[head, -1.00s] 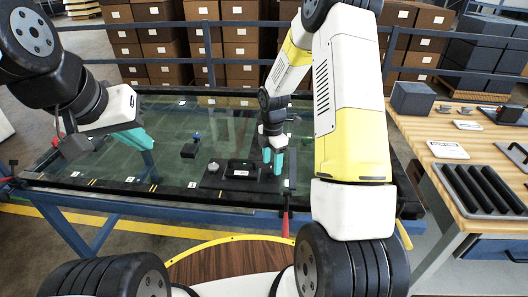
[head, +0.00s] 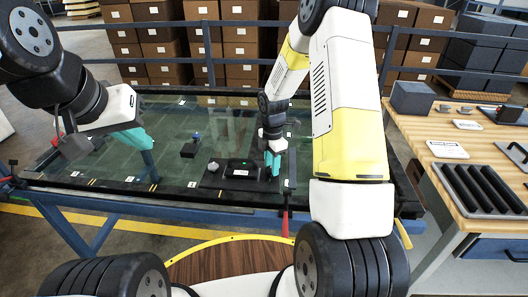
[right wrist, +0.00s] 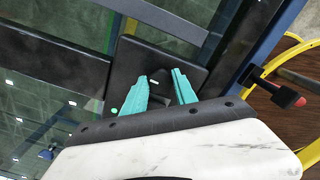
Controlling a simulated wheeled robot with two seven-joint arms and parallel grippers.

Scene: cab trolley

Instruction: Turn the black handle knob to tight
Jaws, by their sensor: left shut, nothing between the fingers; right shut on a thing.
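The black handle knob (right wrist: 161,75) shows dark between the teal fingers of my right gripper (right wrist: 165,85) in the right wrist view. A small pale mark shows by it, and a green dot sits on the black plate left of the fingers. In the head view my right gripper (head: 272,164) points down at the right end of the black base plate (head: 213,183), hiding the knob there. It is shut on the knob. I cannot read the knob's setting. My left gripper (head: 146,158) is shut and empty above the left part of the glass table.
The glass-topped table (head: 90,165) has a dark frame. A small black block (head: 190,150) with a blue piece behind it and a grey round part (head: 213,167) lie left of my right gripper. A wooden bench (head: 435,160) stands right.

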